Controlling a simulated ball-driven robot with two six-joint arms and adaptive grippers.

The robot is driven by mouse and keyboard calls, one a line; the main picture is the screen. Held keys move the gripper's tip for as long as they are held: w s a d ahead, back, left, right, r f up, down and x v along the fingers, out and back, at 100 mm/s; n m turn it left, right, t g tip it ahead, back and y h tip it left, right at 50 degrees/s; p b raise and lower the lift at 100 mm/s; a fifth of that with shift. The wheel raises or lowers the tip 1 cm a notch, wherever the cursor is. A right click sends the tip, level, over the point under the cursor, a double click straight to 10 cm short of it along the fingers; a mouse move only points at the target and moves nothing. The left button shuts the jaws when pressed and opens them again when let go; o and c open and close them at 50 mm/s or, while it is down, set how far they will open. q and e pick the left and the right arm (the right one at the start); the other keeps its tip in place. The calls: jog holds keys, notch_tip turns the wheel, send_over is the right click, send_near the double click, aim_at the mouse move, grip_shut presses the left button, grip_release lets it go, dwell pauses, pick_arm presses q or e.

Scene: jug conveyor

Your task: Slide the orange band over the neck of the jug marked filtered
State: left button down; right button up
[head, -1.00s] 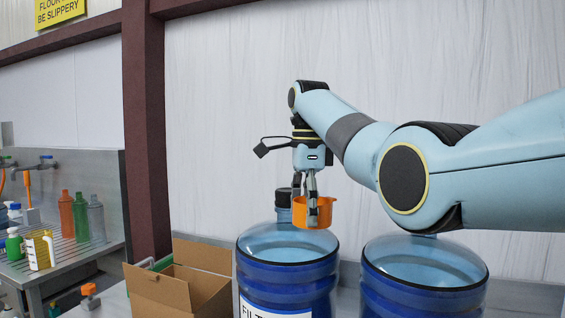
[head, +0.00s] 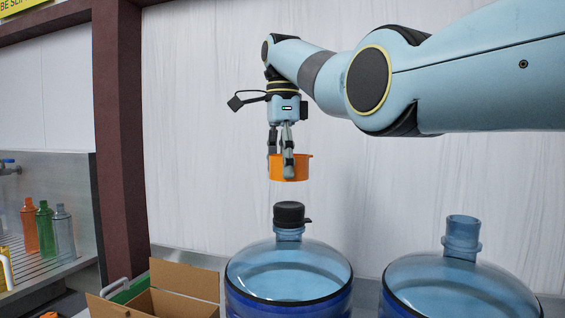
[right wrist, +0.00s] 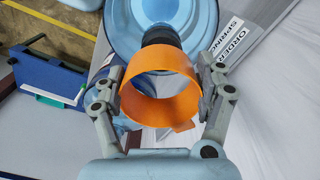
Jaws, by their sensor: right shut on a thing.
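My right gripper (head: 281,165) is shut on the orange band (head: 300,169), an open ring. It holds the band in the air above the left jug (head: 288,278), with a visible gap over the black cap (head: 290,214) on that jug's neck. The left jug is clear blue; its label, partly readable earlier as "FILT", is out of the head view now. In the right wrist view the band (right wrist: 150,60) sits between both fingers, and the black cap (right wrist: 162,36) shows just beyond its rim. My left gripper is not in view.
A second blue jug (head: 455,285) with an open, uncapped neck (head: 462,236) stands at the right. An open cardboard box (head: 185,285) is at the lower left. Bottles (head: 45,228) stand on a rack at far left. The wall behind is plain.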

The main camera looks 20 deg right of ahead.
aim_at(283, 205)
notch_tip(283, 205, down, 3)
jog(key=shift+w+f, duration=0.1)
jog(key=shift+f, duration=0.75)
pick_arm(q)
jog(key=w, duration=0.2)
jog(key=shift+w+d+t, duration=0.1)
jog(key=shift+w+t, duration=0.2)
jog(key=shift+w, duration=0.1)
pick_arm(e)
jog(key=shift+f, duration=0.1)
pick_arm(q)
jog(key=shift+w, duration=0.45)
